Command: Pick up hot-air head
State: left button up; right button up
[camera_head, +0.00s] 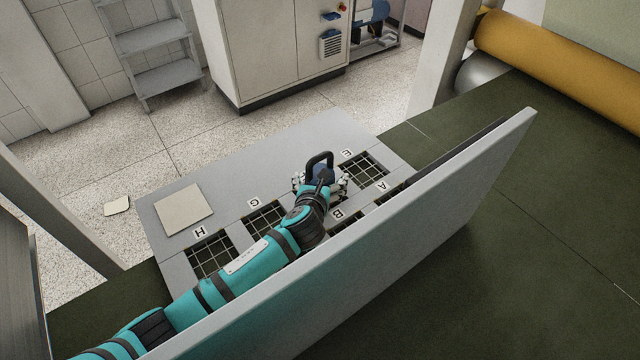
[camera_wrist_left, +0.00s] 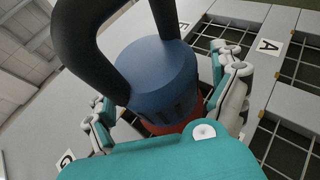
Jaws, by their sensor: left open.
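The hot-air head (camera_head: 321,171) has a blue cylindrical body and a black loop handle. It stands over the lettered grey panel, at the grid opening between the labels G and E. In the left wrist view the blue body (camera_wrist_left: 158,75) fills the middle, with a red part low down, partly hidden by my wrist. My left gripper (camera_head: 320,184) is open, with its fingers on either side of the body. In the left wrist view the right-hand finger is close to it; I cannot tell if either touches. My right gripper is not in view.
The grey panel (camera_head: 165,232) has several gridded openings and a loose beige square plate (camera_head: 184,209). A tall light board (camera_head: 440,185) stands along its near side, close to my left arm. A yellow roller (camera_head: 560,65) lies at the upper right. Cabinets (camera_head: 270,45) stand behind.

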pick_arm(q)
jog(key=c, duration=1.7)
jog(key=shift+w+r, duration=0.1)
jog(key=shift+r, duration=0.1)
jog(key=shift+c, duration=0.5)
